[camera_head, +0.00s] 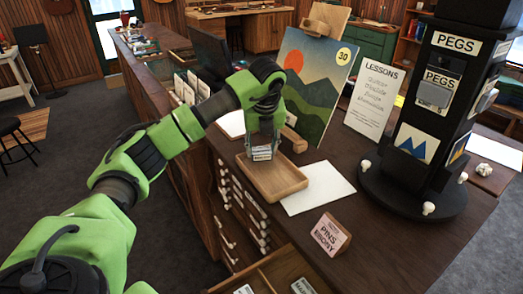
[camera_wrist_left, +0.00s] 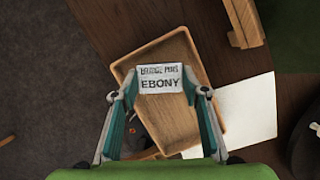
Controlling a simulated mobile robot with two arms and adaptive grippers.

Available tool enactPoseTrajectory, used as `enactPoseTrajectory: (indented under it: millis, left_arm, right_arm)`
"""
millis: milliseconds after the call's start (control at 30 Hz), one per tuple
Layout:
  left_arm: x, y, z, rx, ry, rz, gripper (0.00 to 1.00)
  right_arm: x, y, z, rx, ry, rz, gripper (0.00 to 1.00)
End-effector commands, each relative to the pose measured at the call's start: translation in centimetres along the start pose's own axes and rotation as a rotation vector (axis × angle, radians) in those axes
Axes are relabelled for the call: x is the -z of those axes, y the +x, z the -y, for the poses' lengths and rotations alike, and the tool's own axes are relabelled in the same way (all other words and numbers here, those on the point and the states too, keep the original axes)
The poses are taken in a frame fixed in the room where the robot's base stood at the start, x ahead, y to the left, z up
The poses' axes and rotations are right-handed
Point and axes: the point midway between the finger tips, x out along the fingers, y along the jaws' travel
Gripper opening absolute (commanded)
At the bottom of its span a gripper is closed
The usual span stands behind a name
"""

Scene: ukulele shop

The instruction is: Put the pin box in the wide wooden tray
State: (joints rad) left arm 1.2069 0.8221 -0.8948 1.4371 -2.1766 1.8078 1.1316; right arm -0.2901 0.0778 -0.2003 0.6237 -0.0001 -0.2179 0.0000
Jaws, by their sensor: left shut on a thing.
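The pin box (camera_head: 262,154) is a small box with a pale label. In the left wrist view the label of the pin box (camera_wrist_left: 161,82) reads "BRIDGE PINS EBONY". My left gripper (camera_head: 263,147) points down and is shut on it; the two fingers (camera_wrist_left: 162,100) are on its left and right sides. The wide wooden tray (camera_head: 284,186) lies on the counter under the gripper. The box is over the back part of the tray (camera_wrist_left: 190,128); I cannot tell whether it touches the tray floor. My right gripper is not in view.
A white paper sheet (camera_head: 322,189) lies beside the tray. A landscape picture (camera_head: 318,85) stands behind, with a lessons sign (camera_head: 371,98) and a black pegs stand (camera_head: 425,125) to the right. A "PINS EBONY" sign (camera_head: 330,234) stands in front, near an open drawer (camera_head: 275,275).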

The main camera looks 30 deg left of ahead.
Motion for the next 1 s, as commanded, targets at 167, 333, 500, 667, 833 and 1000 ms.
enactPoseTrajectory:
  millis: [167, 333, 500, 667, 833, 1000]
  left_arm:
    - [0.6, 1.7, -0.1, -0.003, 0.001, -0.001, 0.26]
    - [0.8, 2.1, -0.1, -0.001, 0.0, 0.0, 0.26]
    - [0.8, 2.3, -0.1, -0.001, 0.0, 0.0, 0.26]
    - [0.8, 2.3, -0.1, -0.001, 0.0, 0.0, 0.58]
    - [0.8, 2.3, -0.1, -0.001, 0.0, -0.001, 0.58]
    - [0.8, 2.1, -0.1, -0.001, 0.0, 0.0, 0.58]
  right_arm:
    - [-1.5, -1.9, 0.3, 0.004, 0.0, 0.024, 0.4]
    - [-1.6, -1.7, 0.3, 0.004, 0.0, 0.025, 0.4]
    - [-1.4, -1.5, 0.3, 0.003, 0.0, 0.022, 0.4]
    - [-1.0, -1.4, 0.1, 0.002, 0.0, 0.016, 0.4]
    - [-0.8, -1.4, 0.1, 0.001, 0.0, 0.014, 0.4]
    - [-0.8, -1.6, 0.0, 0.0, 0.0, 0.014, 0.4]
